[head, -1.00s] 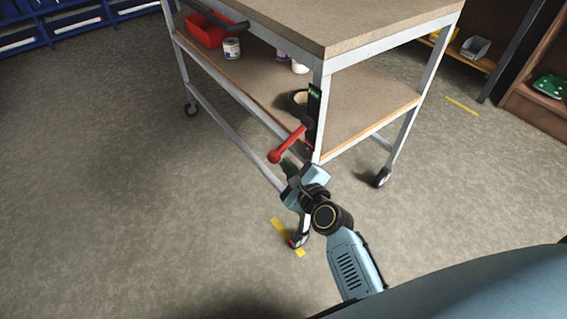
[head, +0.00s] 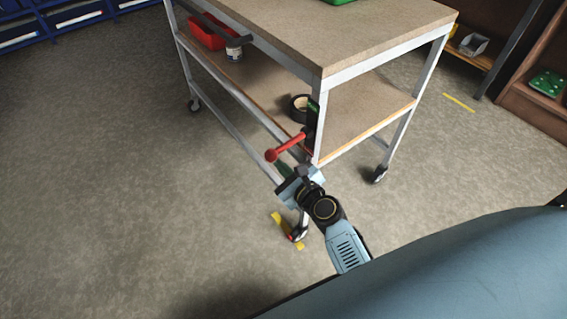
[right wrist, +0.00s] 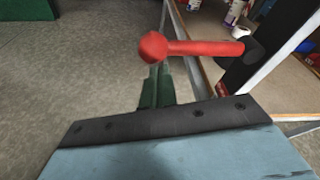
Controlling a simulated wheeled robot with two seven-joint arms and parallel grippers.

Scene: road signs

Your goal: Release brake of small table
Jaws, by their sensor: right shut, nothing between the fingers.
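The small table (head: 300,35) is a wheeled cart with a wooden top, a lower shelf and pale metal legs. Its brake lever (head: 286,147) is a red bar with a round knob, standing out to the left from the front leg. The lever also shows in the right wrist view (right wrist: 195,48), knob to the left. My right gripper (head: 283,168) is shut and empty, just below the lever. In the right wrist view its dark green fingers (right wrist: 157,88) sit below the knob; whether they touch it I cannot tell. My left gripper is not in view.
Casters (head: 298,233) stand on the floor near yellow tape. Shelves stand at right, blue drawers at upper left. Floor to the left is clear.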

